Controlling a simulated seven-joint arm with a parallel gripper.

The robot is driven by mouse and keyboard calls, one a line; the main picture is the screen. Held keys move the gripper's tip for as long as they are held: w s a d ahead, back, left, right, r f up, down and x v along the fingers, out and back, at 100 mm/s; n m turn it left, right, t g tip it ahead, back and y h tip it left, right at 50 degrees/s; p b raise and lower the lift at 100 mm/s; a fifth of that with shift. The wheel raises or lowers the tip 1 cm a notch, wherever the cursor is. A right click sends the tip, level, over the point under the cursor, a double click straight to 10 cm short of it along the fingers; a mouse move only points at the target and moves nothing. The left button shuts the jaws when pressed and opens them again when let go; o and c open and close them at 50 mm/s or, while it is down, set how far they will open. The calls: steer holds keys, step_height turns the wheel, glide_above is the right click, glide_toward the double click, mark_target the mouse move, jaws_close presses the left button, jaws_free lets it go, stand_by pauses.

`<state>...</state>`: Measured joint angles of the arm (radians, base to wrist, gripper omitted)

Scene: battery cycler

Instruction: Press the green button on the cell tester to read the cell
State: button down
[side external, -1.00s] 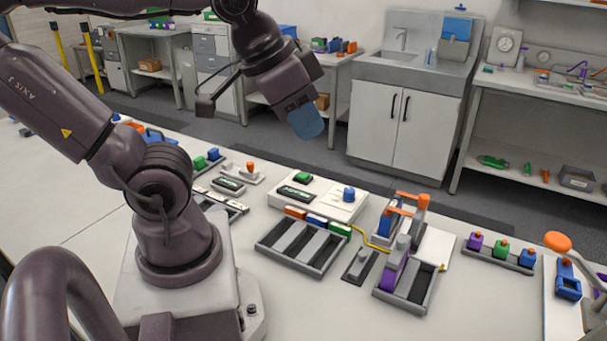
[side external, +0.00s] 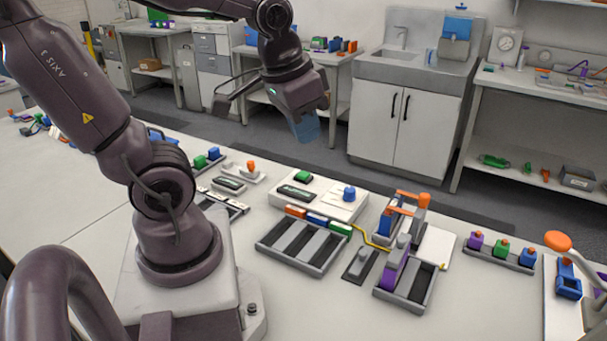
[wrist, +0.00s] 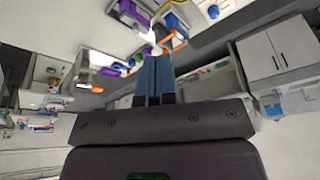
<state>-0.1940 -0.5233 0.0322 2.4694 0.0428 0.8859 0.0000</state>
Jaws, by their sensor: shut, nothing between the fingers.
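The cell tester (side external: 325,204) is a white box in the middle of the bench in the side view. Its green button (side external: 303,176) sits on a dark base near the box's back left, behind a dark display (side external: 296,191). A blue knob (side external: 349,193) stands on its right side. My gripper (side external: 308,132) has blue fingers and is shut and empty. It hangs in the air well above the tester, apart from the button. The wrist view shows the fingers together (wrist: 155,80); I cannot make out the green button there.
A grey slotted tray (side external: 301,248) with coloured blocks stands in front of the tester. A fixture with orange clamps (side external: 400,208) and a yellow cable (side external: 376,245) are to its right. A small white unit with an orange knob (side external: 250,168) is to its left.

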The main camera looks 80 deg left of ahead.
steer(key=w+a+f+n+g+y, duration=0.15)
steer(key=a+f, duration=0.25)
steer(key=a, duration=0.5)
steer(key=w+a+f+y, duration=0.1)
steer(key=a+f+y, duration=0.15)
steer(key=a, duration=0.75)
steer(key=m+t+h, duration=0.2)
steer(key=m+t, duration=0.5)
steer(key=m, duration=0.2)
glide_above(304, 175)
step_height(304, 175, down, 9)
steer(key=shift+r, duration=0.1)
steer(key=shift+f, duration=4.45)
steer(key=shift+f, duration=0.4)
